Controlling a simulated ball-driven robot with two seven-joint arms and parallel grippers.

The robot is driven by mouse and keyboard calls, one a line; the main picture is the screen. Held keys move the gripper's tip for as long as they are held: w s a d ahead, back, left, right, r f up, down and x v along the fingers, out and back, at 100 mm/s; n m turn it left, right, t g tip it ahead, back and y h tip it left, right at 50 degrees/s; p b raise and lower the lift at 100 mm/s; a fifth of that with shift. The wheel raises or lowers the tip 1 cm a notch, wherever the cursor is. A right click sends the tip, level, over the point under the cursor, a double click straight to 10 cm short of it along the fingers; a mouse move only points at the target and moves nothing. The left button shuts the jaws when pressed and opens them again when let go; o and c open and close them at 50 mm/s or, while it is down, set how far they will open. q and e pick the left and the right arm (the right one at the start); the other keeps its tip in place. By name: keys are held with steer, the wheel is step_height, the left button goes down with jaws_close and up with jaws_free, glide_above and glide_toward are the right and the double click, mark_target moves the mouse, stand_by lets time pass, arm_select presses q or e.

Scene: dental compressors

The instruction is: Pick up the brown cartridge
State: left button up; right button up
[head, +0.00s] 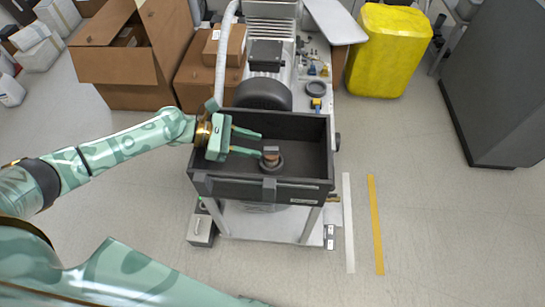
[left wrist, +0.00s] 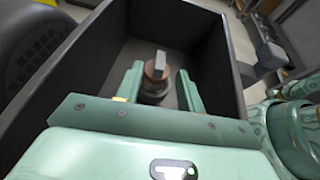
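The brown cartridge (head: 271,152), with a dark round base and a grey block-like top, stands upright on the floor of a black bin (head: 225,188). My left gripper (head: 261,144) reaches into the bin from the left, fingers apart and pointing at the cartridge. In the left wrist view the left gripper (left wrist: 159,80) has a finger on each side of the cartridge's line, with nothing held. My right gripper is not in view.
A cart with a compressor (head: 263,93) stands behind the bin. Cardboard boxes (head: 120,55) are at the back left, a yellow container (head: 388,50) at the back right, and a dark grey cabinet (head: 500,85) at the right.

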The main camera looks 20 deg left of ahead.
mark_target(269, 148)
arm_select(q)
steer(key=b+x, duration=0.1)
steer(key=x, duration=0.5)
steer(key=shift+r, duration=0.1)
jaws_close()
